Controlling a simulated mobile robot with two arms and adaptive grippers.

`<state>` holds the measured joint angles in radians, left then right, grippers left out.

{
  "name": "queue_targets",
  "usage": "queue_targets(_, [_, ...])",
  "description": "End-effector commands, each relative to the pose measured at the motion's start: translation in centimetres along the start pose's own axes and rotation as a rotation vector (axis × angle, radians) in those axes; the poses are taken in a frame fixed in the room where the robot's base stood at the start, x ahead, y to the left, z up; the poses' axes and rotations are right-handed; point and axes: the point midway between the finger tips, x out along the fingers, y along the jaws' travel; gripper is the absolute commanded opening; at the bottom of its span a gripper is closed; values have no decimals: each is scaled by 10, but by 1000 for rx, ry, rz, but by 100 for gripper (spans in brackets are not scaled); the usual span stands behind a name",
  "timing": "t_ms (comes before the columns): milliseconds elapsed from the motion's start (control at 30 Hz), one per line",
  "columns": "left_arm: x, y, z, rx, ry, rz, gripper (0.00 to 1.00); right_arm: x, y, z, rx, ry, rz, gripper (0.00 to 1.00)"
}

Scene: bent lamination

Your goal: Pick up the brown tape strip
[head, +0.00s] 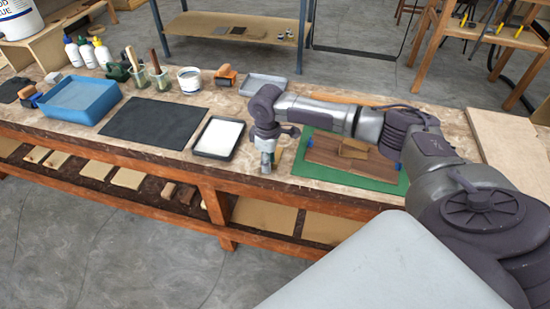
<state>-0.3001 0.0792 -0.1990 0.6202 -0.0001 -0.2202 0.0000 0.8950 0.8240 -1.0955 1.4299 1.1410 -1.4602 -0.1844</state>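My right gripper (267,162) points down near the front edge of the workbench, between a black-rimmed white tray (219,137) and a green mat (305,171). Its fingertips are small and close together, and I cannot tell whether they are open or shut. A narrow tan-brown strip (279,155) shows just to the right of the fingers; it may be the brown tape strip, but it is too small to be sure. My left gripper is out of view.
A black mat (153,122) and a blue tub (80,98) are further left on the workbench. A pale board (508,140) lies at the right. My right arm hides part of the bench behind the green mat.

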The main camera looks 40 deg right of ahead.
Motion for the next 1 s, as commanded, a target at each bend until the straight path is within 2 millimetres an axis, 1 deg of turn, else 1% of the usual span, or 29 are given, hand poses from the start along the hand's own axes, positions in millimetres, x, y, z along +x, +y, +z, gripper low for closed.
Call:
queue_targets(100, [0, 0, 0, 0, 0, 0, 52, 0, 0, 0, 0, 0, 0, 33])
queue_targets(133, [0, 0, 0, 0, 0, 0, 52, 0, 0, 0, 0, 0, 0, 29])
queue_targets(300, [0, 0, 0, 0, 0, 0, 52, 0, 0, 0, 0, 0, 0, 1])
queue_targets(767, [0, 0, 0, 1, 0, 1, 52, -2, 0, 0, 0, 1, 0, 0])
queue_targets(867, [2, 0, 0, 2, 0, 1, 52, -8, 0, 0, 0, 1, 0, 0])
queue_targets(1000, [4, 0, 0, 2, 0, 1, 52, -24, 1, -1, -1, 3, 2, 0])
